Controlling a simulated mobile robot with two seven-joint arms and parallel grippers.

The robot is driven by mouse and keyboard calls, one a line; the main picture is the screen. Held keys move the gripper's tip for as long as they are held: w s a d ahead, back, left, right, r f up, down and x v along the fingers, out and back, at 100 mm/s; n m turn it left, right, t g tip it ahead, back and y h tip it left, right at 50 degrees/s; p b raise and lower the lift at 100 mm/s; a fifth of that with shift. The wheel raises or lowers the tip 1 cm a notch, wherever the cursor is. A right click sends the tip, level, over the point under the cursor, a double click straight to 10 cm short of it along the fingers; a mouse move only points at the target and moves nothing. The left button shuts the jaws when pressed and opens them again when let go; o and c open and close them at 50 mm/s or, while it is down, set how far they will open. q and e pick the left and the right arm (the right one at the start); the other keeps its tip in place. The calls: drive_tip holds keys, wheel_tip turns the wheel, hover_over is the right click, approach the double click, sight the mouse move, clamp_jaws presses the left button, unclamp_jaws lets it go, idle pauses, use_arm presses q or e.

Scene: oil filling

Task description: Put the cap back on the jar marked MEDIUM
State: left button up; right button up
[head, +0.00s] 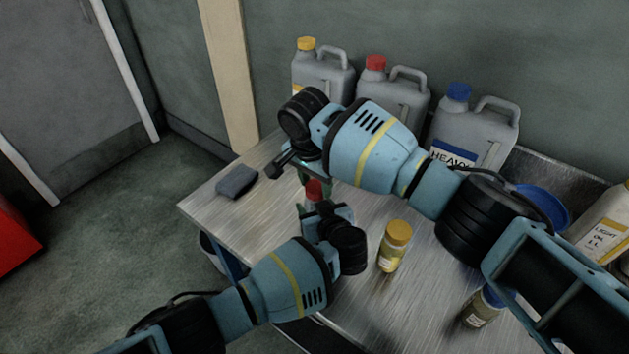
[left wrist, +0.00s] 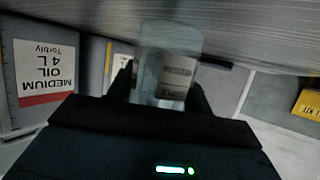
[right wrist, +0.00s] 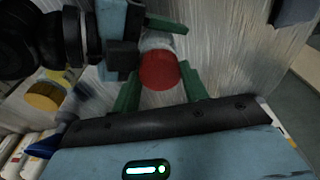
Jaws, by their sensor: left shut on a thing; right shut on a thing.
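The red cap (head: 314,188) is between the green fingers of my right gripper (head: 308,182), which is shut on it. In the right wrist view the cap (right wrist: 159,70) faces the camera, with clear glass of the jar behind it. My left gripper (head: 312,211) is shut on that jar, just below the right gripper. In the left wrist view the jar (left wrist: 168,80) is clear, with a pale label that appears upside down and is too blurred to read. The fingers hide the join between cap and jar, so I cannot tell whether the cap is seated.
A yellow-capped jar (head: 391,260) and a blue-capped jar (head: 477,310) stand on the metal table (head: 240,215). Canisters with yellow, red and blue caps line the wall. A blue bowl-like item (head: 545,203) and light oil bottle (head: 603,225) are right; a grey cloth (head: 237,181) lies left.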

drive_tip(key=shift+r, duration=0.5)
idle(0.5)
drive_tip(key=shift+d+f, duration=0.1)
drive_tip(key=shift+f, duration=1.05)
drive_tip(key=shift+c, duration=0.3)
idle(0.7)
drive_tip(key=o, duration=1)
drive_tip(key=shift+s, duration=0.1)
drive_tip(key=shift+d, duration=0.1)
drive_tip(key=shift+a+r, duration=0.2)
drive_tip(key=shift+r, duration=2.35)
